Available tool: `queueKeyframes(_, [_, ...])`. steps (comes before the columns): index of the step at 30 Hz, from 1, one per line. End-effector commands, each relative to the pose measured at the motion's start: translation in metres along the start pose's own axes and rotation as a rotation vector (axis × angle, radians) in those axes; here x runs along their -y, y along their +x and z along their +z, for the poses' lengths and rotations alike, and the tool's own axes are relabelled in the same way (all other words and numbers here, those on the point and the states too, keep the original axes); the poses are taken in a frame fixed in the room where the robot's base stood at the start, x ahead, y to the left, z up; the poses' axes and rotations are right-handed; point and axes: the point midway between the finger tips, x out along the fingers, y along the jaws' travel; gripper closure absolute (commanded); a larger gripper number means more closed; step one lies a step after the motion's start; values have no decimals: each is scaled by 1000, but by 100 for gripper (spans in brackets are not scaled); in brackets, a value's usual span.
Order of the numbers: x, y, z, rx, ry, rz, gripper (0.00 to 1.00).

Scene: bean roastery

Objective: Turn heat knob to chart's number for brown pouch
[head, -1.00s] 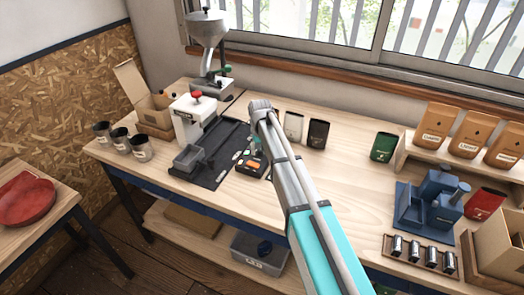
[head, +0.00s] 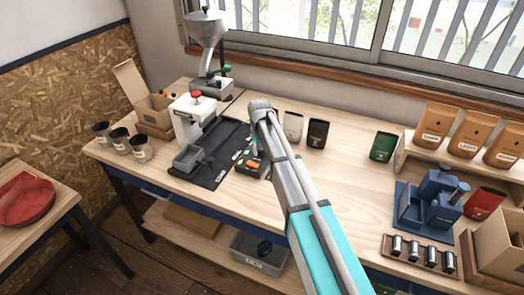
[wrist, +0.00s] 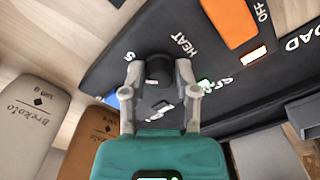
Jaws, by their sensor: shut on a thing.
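The black heat knob (wrist: 158,72) stands on a dark control panel (wrist: 110,62), beside the printed word HEAT and a number 5. My gripper (wrist: 158,66) is shut on the knob, one grey finger on each side. The knob's pointer and exact setting cannot be read. In the head view the panel (head: 243,171) is partly hidden by my arm. A brown pouch (wrist: 88,145) lies next to a pale pouch (wrist: 30,112) in the wrist view. In the head view a dark pouch (head: 317,134) stands beside a white pouch (head: 293,127). No chart is readable.
An orange switch (wrist: 232,20) marked OFF is close to the knob. A white machine with a red knob (head: 197,97) stands left of the panel. A green pouch (head: 383,147) and a blue device (head: 432,200) are to the right. Bare tabletop lies between.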

Motion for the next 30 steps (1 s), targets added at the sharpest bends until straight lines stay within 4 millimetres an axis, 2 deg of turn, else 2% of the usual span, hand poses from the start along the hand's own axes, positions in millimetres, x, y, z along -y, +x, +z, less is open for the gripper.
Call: queueKeyframes(30, [2, 0, 0, -4, -950, -7, 100])
